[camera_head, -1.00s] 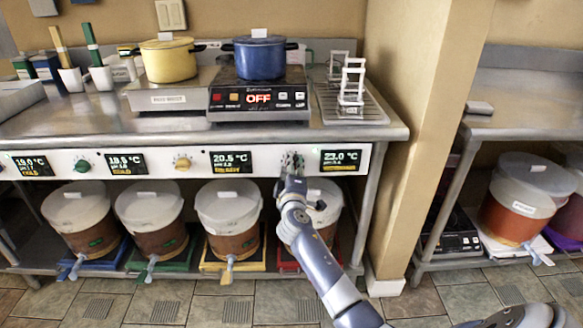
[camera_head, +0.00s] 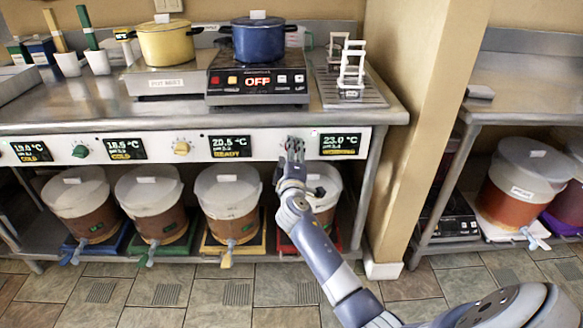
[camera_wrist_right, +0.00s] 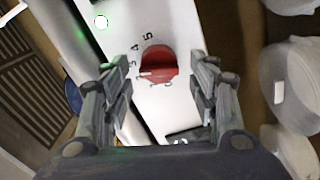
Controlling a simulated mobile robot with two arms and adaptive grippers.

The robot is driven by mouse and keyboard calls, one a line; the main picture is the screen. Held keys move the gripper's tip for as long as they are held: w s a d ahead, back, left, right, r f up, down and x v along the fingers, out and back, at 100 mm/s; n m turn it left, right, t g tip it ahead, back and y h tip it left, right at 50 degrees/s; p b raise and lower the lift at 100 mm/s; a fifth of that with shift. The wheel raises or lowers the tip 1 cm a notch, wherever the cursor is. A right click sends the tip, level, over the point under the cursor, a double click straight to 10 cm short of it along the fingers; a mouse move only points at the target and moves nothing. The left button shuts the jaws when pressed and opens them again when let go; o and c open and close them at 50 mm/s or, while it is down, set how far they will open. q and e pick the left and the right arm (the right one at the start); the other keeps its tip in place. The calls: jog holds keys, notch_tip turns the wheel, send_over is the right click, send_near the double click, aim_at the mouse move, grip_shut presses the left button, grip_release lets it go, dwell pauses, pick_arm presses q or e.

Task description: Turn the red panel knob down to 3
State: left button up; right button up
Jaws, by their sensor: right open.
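The red panel knob (camera_wrist_right: 160,64) shows in the right wrist view, on the white panel between the fingers of my right gripper (camera_wrist_right: 160,96). Printed numbers curve round its left side, with 5 at the top and 0 near the bottom. A white mark shows at the knob's lower left; the exact number it points at is hard to read. The fingers are spread, one each side of the knob, with visible space between them and it. In the head view my right gripper (camera_head: 293,147) is in front of the panel and hides the knob. My left gripper is not in view.
The panel (camera_head: 200,145) carries a green knob (camera_head: 81,151), a yellow knob (camera_head: 181,148) and displays, one reading 23.0 °C (camera_head: 340,144) beside my gripper. Lidded buckets (camera_head: 228,205) stand below. A blue pot (camera_head: 259,40) is on the cooker above.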

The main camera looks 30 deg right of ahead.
jog(key=v, duration=1.1)
jog(key=shift+w, duration=0.1)
